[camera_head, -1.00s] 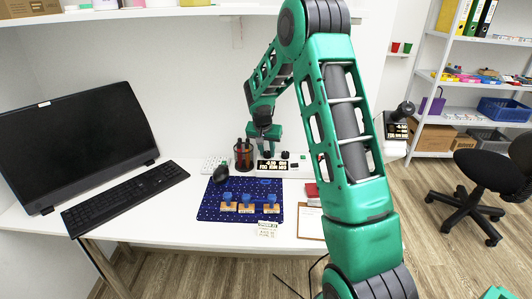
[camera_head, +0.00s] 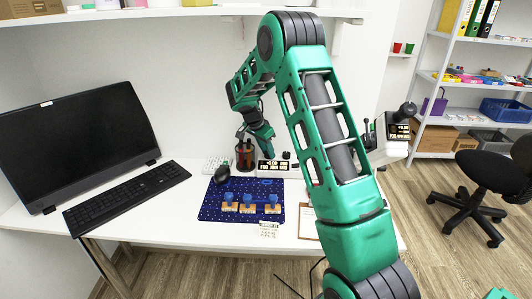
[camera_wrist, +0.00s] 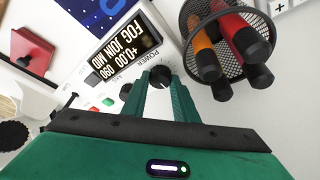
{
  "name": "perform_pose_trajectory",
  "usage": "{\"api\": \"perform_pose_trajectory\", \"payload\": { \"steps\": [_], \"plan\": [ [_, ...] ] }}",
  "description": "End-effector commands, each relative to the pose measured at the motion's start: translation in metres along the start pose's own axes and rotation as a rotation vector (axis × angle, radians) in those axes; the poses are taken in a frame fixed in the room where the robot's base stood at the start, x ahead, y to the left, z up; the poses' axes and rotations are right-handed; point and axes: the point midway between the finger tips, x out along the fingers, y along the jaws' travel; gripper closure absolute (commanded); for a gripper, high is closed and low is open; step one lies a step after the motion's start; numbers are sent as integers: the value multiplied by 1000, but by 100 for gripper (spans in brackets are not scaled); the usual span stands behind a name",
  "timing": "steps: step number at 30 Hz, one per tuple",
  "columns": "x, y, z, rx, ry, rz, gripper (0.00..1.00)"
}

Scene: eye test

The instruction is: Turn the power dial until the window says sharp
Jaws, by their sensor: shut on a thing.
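In the wrist view the black power dial (camera_wrist: 160,77) with a white mark sits under the word POWER, between my two green fingers. My gripper (camera_wrist: 161,84) is shut on it.
A mesh cup of pens (camera_wrist: 226,45) stands close beside the dial. Red (camera_wrist: 93,113) and green (camera_wrist: 107,101) buttons and another black knob (camera_wrist: 126,91) are near my fingers. A navy mat (camera_head: 212,205) with blue-topped blocks lies in front. A second display (camera_head: 397,131) stands right.

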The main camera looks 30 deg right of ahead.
Motion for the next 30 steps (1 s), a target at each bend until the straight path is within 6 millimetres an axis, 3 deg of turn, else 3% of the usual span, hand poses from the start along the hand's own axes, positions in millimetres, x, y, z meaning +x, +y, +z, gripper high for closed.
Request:
{"api": "perform_pose_trajectory", "payload": {
  "steps": [11,12,23,30],
  "plan": [
    [-1,-1,0,3,0,0,96],
    [0,-1,0,3,0,0,67],
    [-3,0,0,3,0,0,66],
    [-35,-2,0,2,2,-4,66]
  ]
}}
